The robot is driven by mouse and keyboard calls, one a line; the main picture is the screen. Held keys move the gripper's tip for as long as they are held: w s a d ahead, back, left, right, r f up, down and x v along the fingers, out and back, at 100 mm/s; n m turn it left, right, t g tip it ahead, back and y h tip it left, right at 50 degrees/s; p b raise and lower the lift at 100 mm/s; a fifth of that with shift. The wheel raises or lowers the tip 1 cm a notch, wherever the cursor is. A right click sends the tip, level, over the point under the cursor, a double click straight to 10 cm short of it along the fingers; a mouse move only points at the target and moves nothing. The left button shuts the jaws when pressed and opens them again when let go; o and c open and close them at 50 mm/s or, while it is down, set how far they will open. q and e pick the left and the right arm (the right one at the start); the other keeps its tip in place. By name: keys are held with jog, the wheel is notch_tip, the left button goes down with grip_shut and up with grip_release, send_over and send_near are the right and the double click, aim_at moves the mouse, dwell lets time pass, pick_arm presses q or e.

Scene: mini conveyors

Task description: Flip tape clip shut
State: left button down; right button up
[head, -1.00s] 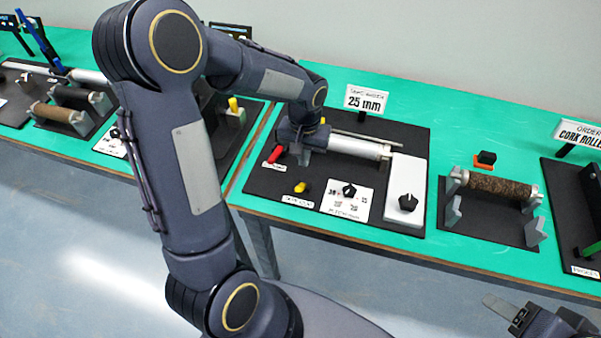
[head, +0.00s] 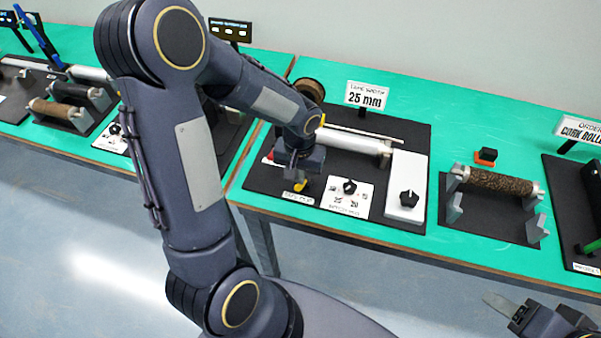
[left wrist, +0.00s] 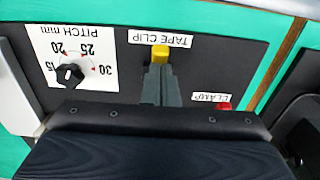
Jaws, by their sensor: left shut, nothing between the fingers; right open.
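The tape clip's yellow lever (head: 300,186) is at the front of the black board, by its TAPE CLIP label (head: 299,197). In the left wrist view the yellow lever (left wrist: 160,52) shows just beyond my left fingertips, by its label (left wrist: 161,39). My left gripper (head: 297,180) is shut and empty, pointing down at the lever; the fingers (left wrist: 160,67) partly cover the lever, and I cannot tell whether they touch it. My right gripper (head: 510,308) is open and empty at the bottom right, away from the board, partly cut off.
A red clamp handle (left wrist: 224,106) is beside the clip. A cork roller (head: 495,181) stands to the right.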

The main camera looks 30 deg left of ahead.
pick_arm(q)
jog(key=shift+s+d+f, duration=0.15)
jog(key=shift+s+f, duration=0.2)
jog(key=shift+s, duration=0.2)
jog(key=shift+f, duration=0.1)
pick_arm(e)
jog(key=shift+f, duration=0.2)
pick_arm(q)
jog(key=shift+w, duration=0.1)
jog(key=shift+w+a+r+p, duration=0.2)
jog(key=shift+w+r+p, duration=0.1)
jog(key=shift+w, duration=0.3)
jog(key=shift+w+r, duration=0.1)
jog(key=shift+r, duration=0.05)
jog(key=r+p, duration=0.1)
jog(key=w+r, duration=0.1)
jog(key=w+r+p, duration=0.1)
jog(key=shift+w+a+r+p, duration=0.15)
jog(key=shift+a+r+p, duration=0.15)
jog(key=shift+r, duration=0.1)
notch_tip(320, 180, up, 9)
jog(key=b, duration=0.1)
jog(key=shift+s+d, duration=0.15)
jog(key=shift+s, duration=0.3)
pick_arm(e)
jog(key=shift+w+r, duration=0.6)
jog(key=shift+r, duration=0.3)
